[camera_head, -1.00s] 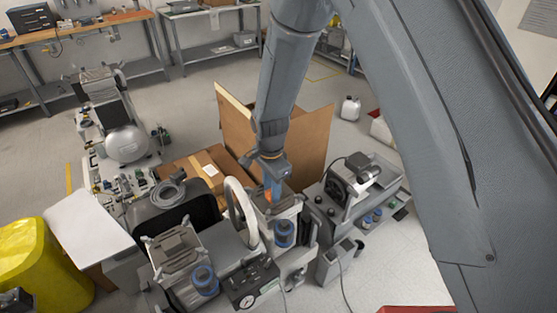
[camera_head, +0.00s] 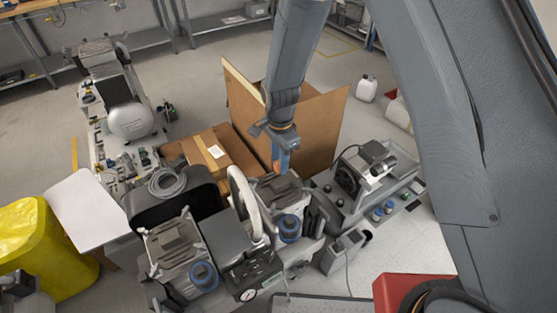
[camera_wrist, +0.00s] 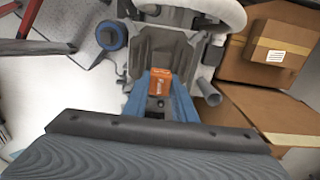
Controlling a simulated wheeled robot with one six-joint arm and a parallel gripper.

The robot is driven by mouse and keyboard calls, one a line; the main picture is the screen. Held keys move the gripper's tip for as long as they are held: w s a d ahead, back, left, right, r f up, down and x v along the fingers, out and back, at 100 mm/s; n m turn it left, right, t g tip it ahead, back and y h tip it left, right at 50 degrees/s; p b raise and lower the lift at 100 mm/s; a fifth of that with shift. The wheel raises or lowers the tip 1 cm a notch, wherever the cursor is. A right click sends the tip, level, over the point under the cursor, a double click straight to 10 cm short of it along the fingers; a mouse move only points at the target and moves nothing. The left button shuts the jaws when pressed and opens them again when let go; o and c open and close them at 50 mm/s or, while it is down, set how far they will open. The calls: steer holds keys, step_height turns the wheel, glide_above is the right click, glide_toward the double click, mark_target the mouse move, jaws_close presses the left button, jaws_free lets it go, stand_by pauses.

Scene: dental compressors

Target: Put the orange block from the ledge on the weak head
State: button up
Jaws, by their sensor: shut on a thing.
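The orange block (camera_wrist: 160,82) is between the blue fingers of my gripper (camera_wrist: 158,88) in the wrist view. My gripper is shut on it. In the head view my gripper (camera_head: 281,165) points down with the orange block (camera_head: 283,160) at its tip, just above or at the right compressor head (camera_head: 278,187). This head also shows in the wrist view (camera_wrist: 160,48), directly beyond the block. I cannot tell if the block touches it. A second compressor head (camera_head: 175,247) stands to the left, its top bare. I cannot tell from the frames which head is the weak one.
A white curved hose (camera_head: 240,200) rises beside the right head. An open cardboard box (camera_head: 315,125) stands behind it. A separate pump unit (camera_head: 365,180) is to the right, and a yellow bin (camera_head: 35,250) at far left.

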step_height(320, 180, down, 4)
steer(key=b, duration=0.2)
steer(key=shift+b, duration=0.35)
steer(key=shift+f, duration=0.55)
steer(key=shift+a+f, duration=0.1)
steer(key=shift+f, duration=0.15)
stand_by(1.4)
steer(key=o, duration=1.6)
steer(key=shift+r, duration=0.1)
steer(key=shift+r+p, duration=2.45)
steer(key=shift+r, duration=0.95)
